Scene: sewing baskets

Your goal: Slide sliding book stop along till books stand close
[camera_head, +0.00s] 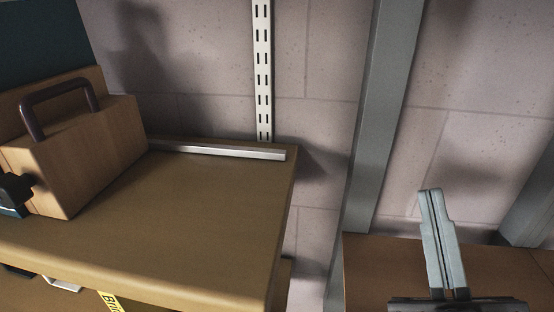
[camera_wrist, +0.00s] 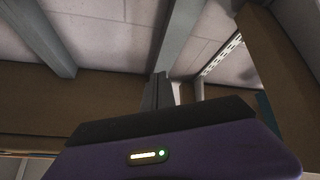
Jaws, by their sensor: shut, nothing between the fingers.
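A wooden block with a dark arched handle (camera_head: 85,150), which looks like the sliding book stop, stands on the left part of a wooden shelf (camera_head: 200,220). A pale rail (camera_head: 220,152) runs along the shelf's back edge, from the block toward the right end. A dark teal panel (camera_head: 35,35) shows behind the block at the upper left; I cannot tell whether it is a book. My gripper (camera_head: 431,192) is shut and empty, pointing up, well right of the shelf and apart from the block. Its fingers also show in the wrist view (camera_wrist: 160,92).
A grey upright post (camera_head: 375,120) stands between the shelf and my gripper. A slotted white strip (camera_head: 262,70) is on the block wall behind. Another wooden surface (camera_head: 375,270) lies at the lower right. The shelf right of the block is clear.

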